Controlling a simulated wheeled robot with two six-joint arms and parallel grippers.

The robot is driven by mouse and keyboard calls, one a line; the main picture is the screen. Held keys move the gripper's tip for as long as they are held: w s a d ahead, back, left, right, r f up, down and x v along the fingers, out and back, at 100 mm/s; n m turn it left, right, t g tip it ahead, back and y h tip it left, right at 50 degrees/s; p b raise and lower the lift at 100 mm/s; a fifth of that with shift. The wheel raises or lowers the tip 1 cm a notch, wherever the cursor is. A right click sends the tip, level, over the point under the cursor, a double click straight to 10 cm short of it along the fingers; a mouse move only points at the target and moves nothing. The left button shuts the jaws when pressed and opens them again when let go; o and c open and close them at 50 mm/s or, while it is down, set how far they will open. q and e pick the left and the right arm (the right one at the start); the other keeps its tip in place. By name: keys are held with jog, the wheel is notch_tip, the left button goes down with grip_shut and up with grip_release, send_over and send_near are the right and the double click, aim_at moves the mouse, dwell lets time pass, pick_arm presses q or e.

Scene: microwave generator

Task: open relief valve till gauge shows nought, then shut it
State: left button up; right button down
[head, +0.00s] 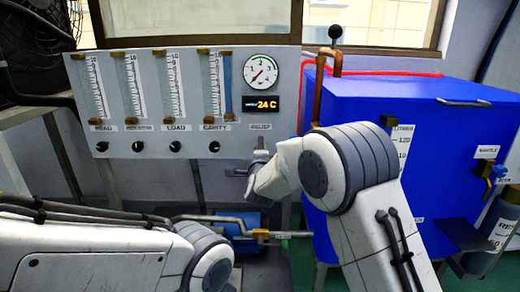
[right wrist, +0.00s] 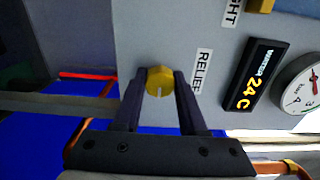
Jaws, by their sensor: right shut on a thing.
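The relief valve is a round yellow knob (right wrist: 160,82) with a pale line on its face, beside the RELIEF label (right wrist: 200,70) on the grey panel. My right gripper (right wrist: 160,74) is shut on this knob, one dark finger on each side. In the head view my right gripper (head: 256,168) is below the RELIEF label (head: 260,127), and my arm partly hides it. The round white gauge (head: 262,71) sits above; its red needle points to the lower left, but the exact reading is too small to tell. My left arm shows at lower left, but its gripper is not visible.
The panel (head: 188,70) also carries several flow tubes and black knobs. A 24 C display (head: 260,106) sits under the gauge. A blue tank (head: 350,100) with a copper pipe (head: 318,90) stands close to my right arm. A pipe (head: 275,234) crosses below the panel.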

jog(key=shift+c, duration=2.3)
grip_release()
jog(key=shift+s, duration=0.15)
jog(key=s+p, duration=0.2)
jog(key=s, duration=0.8)
jog(key=shift+p, duration=0.4)
jog(key=shift+s, duration=0.1)
